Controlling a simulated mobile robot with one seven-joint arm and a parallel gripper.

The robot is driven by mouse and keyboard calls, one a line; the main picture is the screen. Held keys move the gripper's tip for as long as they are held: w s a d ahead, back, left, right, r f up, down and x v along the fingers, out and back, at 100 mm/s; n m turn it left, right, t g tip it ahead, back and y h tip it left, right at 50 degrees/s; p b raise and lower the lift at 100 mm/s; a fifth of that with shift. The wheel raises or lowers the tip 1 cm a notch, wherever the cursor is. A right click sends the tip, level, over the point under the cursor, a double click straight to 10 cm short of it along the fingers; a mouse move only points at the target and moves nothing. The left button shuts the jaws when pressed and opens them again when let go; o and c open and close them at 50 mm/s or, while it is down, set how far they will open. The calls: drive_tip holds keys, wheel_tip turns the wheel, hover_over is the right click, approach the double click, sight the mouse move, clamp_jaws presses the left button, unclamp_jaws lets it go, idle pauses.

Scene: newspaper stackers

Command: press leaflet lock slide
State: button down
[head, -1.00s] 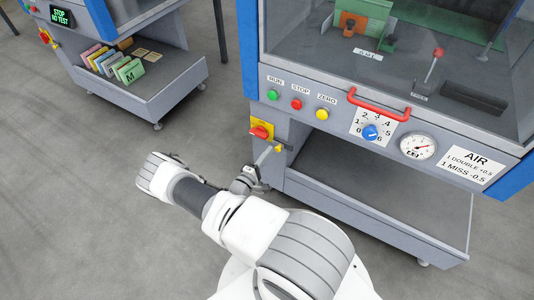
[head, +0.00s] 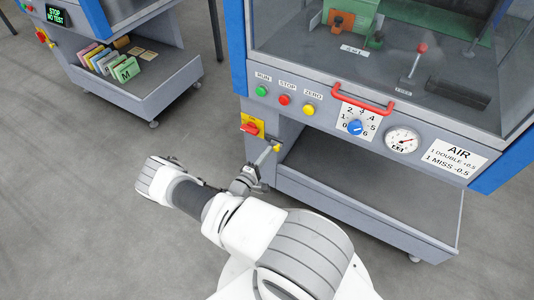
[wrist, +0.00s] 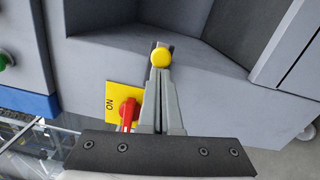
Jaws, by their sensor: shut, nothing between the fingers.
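My gripper (head: 266,157) is shut and reaches to the front of the near machine (head: 225,40), below its row of buttons. In the wrist view the two grey fingers (wrist: 160,100) lie together. A round yellow piece (wrist: 160,58) shows at their tips, and also in the head view (head: 277,148). I cannot tell whether it is fixed to the machine or only touched by the fingers. The red switch on a yellow plate (head: 252,126) is just left of the fingers; it also shows in the wrist view (wrist: 128,112). I cannot make out a part marked as the leaflet lock slide.
The near machine has green, red and yellow buttons, a red handle (head: 363,98), a blue dial (head: 355,127) and a gauge (head: 402,140). Its lower shelf (head: 365,195) is open. A second machine with upright coloured leaflets (head: 110,65) stands far left. Floor between is clear.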

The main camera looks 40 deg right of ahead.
drive_tip(key=a+f, duration=0.1)
drive_tip(key=a, duration=1)
drive_tip(key=shift+s+a, duration=0.15)
drive_tip(key=shift+a, duration=0.15)
